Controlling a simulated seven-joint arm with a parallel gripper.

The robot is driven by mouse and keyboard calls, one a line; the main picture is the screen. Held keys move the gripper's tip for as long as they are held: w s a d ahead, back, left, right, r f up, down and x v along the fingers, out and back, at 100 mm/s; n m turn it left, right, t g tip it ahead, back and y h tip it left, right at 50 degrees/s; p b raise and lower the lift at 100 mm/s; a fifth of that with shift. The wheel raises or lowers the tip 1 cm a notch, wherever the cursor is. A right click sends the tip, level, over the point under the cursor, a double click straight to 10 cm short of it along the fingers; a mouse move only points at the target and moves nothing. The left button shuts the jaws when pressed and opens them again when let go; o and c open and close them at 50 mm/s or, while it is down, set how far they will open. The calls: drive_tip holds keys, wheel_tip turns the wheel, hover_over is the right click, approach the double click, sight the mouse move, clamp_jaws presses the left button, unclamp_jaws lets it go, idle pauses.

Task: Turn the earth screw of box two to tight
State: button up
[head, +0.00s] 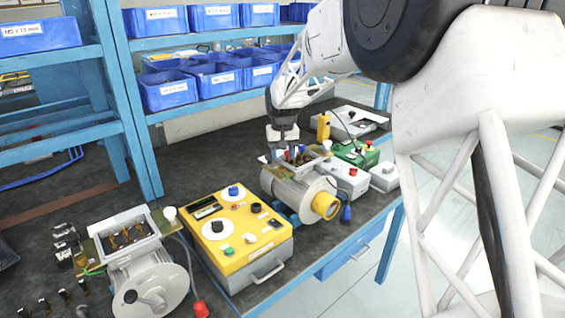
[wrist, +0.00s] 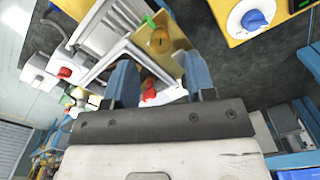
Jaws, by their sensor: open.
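My gripper (head: 285,153) is over the terminal box on the farther grey motor (head: 298,188). In the wrist view my gripper (wrist: 158,66) shows two blue fingers apart, with nothing held between them. I cannot tell the screw's tightness. No box number is readable. A red part and a white part show behind the fingers.
A nearer motor (head: 150,285) with an open terminal box stands at the front left. A yellow tester box (head: 235,232) with knobs stands between the motors. Small grey and green switch boxes (head: 357,152) stand right of the farther motor. Blue bins (head: 165,90) fill the shelf behind.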

sight(282, 167)
drive_tip(key=shift+r, duration=1.8)
drive_tip(key=shift+w+a+f+n+g+h, duration=0.1)
drive_tip(key=shift+w+a+n+g+h, duration=0.4)
drive_tip(key=shift+n, duration=0.5)
drive_tip(key=shift+w+a+f+n+g+h, duration=0.1)
drive_tip(key=shift+w+a+n+g+h, duration=0.4)
drive_tip(key=shift+n, duration=0.5)
drive_tip(key=shift+w+a+n+g+h, duration=0.35)
drive_tip(key=shift+n+g+h, duration=0.3)
drive_tip(key=shift+n, duration=0.35)
drive_tip(key=shift+s+f, duration=0.1)
drive_tip(key=shift+f, duration=0.05)
drive_tip(key=shift+x, duration=3.8)
